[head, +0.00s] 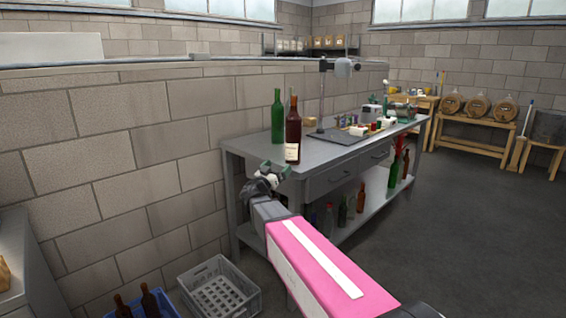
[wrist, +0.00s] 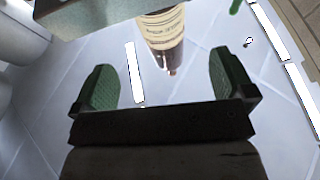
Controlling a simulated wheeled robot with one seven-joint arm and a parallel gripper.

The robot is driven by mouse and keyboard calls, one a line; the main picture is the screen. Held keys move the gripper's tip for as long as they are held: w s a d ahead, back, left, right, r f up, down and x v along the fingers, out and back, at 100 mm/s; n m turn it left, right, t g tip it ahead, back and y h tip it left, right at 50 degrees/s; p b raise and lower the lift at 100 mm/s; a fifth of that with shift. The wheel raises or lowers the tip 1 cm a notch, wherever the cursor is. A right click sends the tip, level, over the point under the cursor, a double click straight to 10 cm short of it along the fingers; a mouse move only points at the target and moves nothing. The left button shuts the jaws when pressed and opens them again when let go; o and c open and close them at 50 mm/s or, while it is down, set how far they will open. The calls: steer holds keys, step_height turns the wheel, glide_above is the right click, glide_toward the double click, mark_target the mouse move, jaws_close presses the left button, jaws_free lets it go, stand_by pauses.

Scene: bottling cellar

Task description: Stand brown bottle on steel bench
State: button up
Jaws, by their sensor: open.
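The brown bottle (head: 293,138) with a pale label is upright at the near left end of the steel bench (head: 325,152), its base seeming to meet the top by the front edge. A green bottle (head: 277,116) stands just left of it. My gripper (head: 272,176) is open and empty, low in front of the bench corner, below the brown bottle in the head view. In the wrist view, the brown bottle's label and lower part (wrist: 163,35) show beyond the spread green fingers (wrist: 160,78), apart from them. Its upper part is out of that frame.
A dark mat (head: 335,136) with a stand and small items lies further along the bench. Several bottles stand on the lower shelf (head: 350,222). A grey crate (head: 218,290) and a blue crate (head: 177,309) with brown bottles sit on the floor. Floor at right is clear.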

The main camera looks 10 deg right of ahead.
steer(key=s+d+f+n+g+y, duration=0.1)
steer(key=s+d+f+g, duration=0.25)
steer(key=f, duration=0.25)
steer(key=s+d+f+n+g+y, duration=0.1)
steer(key=s+d+f+g+y, duration=0.15)
steer(key=s+f, duration=0.3)
steer(key=s+d+f+g+y, duration=0.1)
steer(key=s+d+f+g, duration=0.25)
steer(key=f, duration=0.35)
steer(key=s+a+f+n+g+y, duration=0.2)
steer(key=s+f+n+g+y, duration=0.1)
steer(key=s+f+y, duration=0.2)
steer(key=s+a+f+n+g+y, duration=0.3)
steer(key=s+f+y, duration=0.3)
steer(key=s, duration=0.3)
steer(key=shift+s+f+n, duration=0.2)
steer(key=shift+f+n, duration=0.2)
steer(key=shift+f, duration=0.1)
